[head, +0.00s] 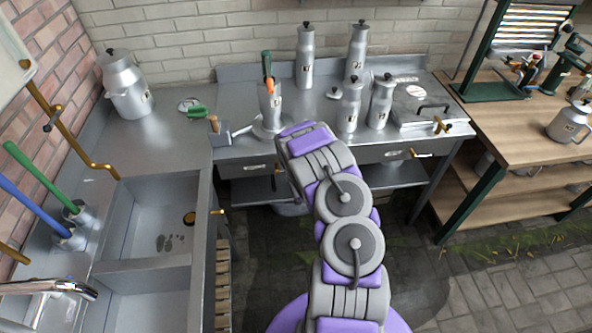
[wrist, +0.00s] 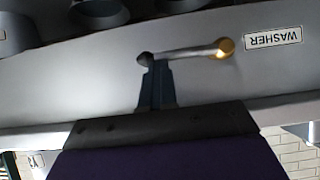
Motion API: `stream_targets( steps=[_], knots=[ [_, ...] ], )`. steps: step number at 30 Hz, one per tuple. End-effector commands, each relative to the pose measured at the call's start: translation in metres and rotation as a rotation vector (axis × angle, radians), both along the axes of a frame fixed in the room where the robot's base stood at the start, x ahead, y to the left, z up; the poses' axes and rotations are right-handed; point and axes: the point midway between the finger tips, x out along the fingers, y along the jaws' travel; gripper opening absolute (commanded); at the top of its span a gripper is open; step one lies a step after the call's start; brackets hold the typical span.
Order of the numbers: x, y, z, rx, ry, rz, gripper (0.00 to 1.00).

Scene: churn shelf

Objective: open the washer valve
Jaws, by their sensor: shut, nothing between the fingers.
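In the wrist view, which is upside down, the washer valve handle (wrist: 185,53) is a thin metal lever on a grey panel. It lies nearly level, with a brass pivot (wrist: 225,46) at the right and a dark knob at the left end. The WASHER label (wrist: 273,38) is beside the pivot. My gripper (wrist: 154,70) is shut and empty, its dark fingertips at the knob end of the lever. I cannot tell whether they touch it. In the head view, my arm hides my gripper, and I cannot make out the washer lever there.
A steel counter (head: 170,140) carries several metal churns, including one at the left (head: 126,90). A brass-pivoted handle (head: 425,155) is on the counter front at the right. A sink (head: 150,220) lies at the left. A wooden bench (head: 500,140) stands right. The paved floor between is clear.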

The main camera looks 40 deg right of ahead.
Motion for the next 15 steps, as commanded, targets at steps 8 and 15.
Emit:
stream_targets(
  steps=[8, 15],
  knots=[
    [0.0001, -0.0017, 0.0023, 0.012, -0.014, -0.006, 0.0],
    [0.0002, -0.004, -0.0013, 0.066, -0.051, -0.004, 0.0]
  ],
)
